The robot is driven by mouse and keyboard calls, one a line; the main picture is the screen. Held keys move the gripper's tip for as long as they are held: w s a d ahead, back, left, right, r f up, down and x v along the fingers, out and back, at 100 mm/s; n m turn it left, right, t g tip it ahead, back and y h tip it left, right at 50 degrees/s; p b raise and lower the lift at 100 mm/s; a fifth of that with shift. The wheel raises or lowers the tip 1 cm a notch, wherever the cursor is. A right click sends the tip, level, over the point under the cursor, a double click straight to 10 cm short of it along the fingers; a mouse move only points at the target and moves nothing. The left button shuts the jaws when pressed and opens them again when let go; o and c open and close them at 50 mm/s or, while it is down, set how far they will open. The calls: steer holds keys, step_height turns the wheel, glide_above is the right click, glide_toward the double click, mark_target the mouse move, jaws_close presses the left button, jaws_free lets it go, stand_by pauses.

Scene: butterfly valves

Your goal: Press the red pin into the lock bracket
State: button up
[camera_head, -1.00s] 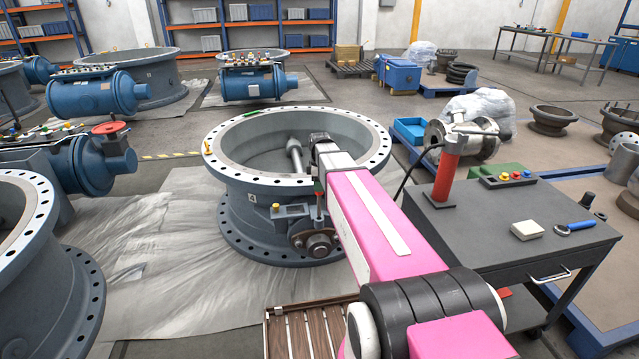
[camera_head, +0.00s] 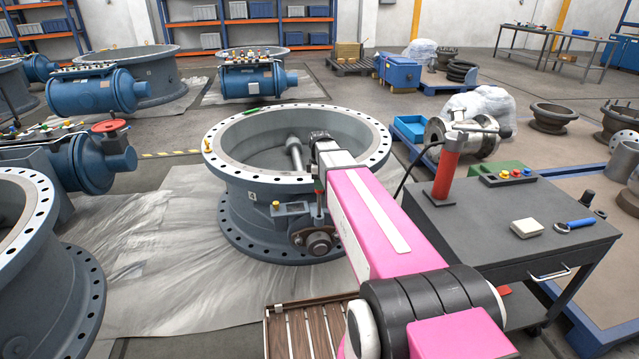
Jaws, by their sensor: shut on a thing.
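The large grey butterfly valve (camera_head: 255,190) stands upright in the middle of the floor. The lock bracket (camera_head: 291,209) is a small blue-grey shelf on its front side, with a yellow spot at its left. My pink arm reaches over the valve from the lower right. My gripper (camera_head: 318,189) hangs at the bracket's right end and is mostly hidden by my arm. It is shut on the red pin (camera_head: 319,198), of which only a thin upright sliver shows. I cannot tell how deep the pin sits in the bracket.
A round shaft end (camera_head: 319,243) sticks out below the bracket. The dark tool cart (camera_head: 480,225) stands close on the right, with a red cylinder (camera_head: 447,175) on it. A wooden slatted crate (camera_head: 305,328) lies in front. The sheeted floor at left is clear.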

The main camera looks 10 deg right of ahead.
mark_target(320, 213)
steer(key=shift+f, duration=6.15)
steer(key=o, duration=1.5)
steer(key=shift+r, duration=2.95)
